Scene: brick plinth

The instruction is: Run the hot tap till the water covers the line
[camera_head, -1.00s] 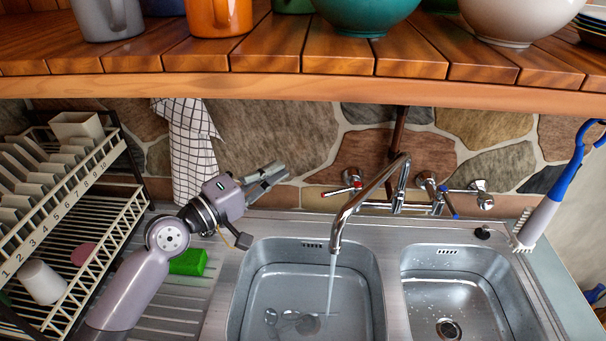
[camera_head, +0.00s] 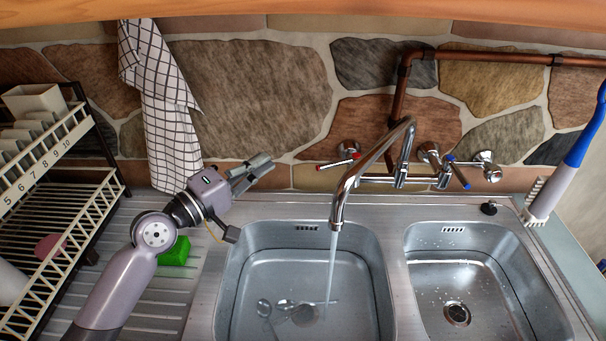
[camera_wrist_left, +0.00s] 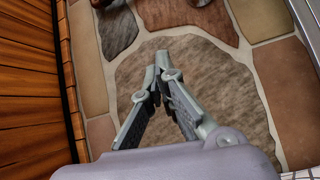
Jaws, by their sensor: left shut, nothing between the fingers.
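The hot tap (camera_head: 345,155) has a red-marked lever and sits on the stone wall, left of the chrome spout (camera_head: 370,170). A thin stream of water (camera_head: 331,260) falls from the spout into the left basin (camera_head: 238,300). Spoons and a round dark shape show at the basin's bottom. A faint edge runs around the inner wall; I cannot tell whether it is the line or the water's edge. My left gripper (camera_head: 262,165) is left of the hot tap, apart from it, shut and empty. In the left wrist view its fingertips (camera_wrist_left: 163,62) meet before the stone wall. My right gripper is out of view.
A blue-marked tap (camera_head: 456,172) is right of the spout. The right basin (camera_head: 540,300) has droplets and an open-looking drain. A checked towel (camera_head: 165,110) hangs behind my left arm. A dish rack (camera_head: 75,270) stands left, near a green block (camera_head: 176,252). A brush (camera_head: 570,160) is at right.

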